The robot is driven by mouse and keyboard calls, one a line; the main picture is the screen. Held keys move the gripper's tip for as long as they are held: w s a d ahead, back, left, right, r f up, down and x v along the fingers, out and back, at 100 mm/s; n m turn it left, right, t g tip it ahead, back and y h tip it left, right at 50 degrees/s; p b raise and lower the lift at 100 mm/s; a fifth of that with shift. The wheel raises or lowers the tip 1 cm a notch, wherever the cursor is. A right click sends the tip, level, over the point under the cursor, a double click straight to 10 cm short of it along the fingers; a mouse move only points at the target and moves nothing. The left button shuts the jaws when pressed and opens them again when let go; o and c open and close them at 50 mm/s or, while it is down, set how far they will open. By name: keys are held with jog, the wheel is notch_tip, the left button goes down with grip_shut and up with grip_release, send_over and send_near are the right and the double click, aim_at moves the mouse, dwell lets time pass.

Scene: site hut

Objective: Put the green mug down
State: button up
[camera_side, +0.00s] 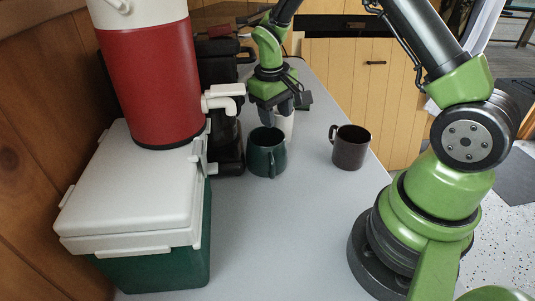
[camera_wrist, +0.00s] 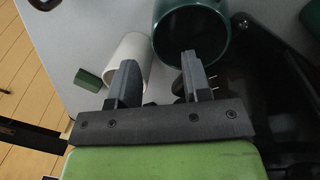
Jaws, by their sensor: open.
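The dark green mug (camera_side: 262,160) stands upright on the grey table, near the middle of the side view. In the wrist view the green mug (camera_wrist: 168,12) is at the top, its round opening facing the camera. My gripper (camera_side: 276,112) is just above and behind the mug's rim, pointing down. In the wrist view my gripper (camera_wrist: 158,72) has its fingers apart with nothing held. The right finger overlaps the mug's opening, the left one the white cup (camera_wrist: 132,52). I cannot tell whether either finger touches. The white cup (camera_side: 287,124) is partly hidden behind the mug.
A brown mug (camera_side: 350,150) stands to the right on the table (camera_side: 290,230). At left are a green cooler with a white lid (camera_side: 130,190), a red jug (camera_side: 150,75) on it, and a black machine (camera_side: 228,130). The table's front is clear.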

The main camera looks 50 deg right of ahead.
aim_at(273, 162)
jog(key=s+a+m, duration=0.1)
jog(key=a, duration=0.1)
jog(key=s+a+m+y, duration=0.1)
jog(key=s+a, duration=0.1)
jog(key=a, duration=0.1)
jog(key=s+a+r+m, duration=0.1)
jog(key=a+m, duration=0.1)
jog(key=a, duration=0.1)
jog(key=shift+s, duration=0.25)
jog(key=shift+s+a+f, duration=0.1)
jog(key=shift+a, duration=0.05)
notch_tip(273, 162, down, 5)
jog(key=shift+r, duration=0.1)
jog(key=f, duration=0.5)
jog(key=shift+s+d, duration=0.2)
jog(key=shift+d, duration=0.05)
grip_shut()
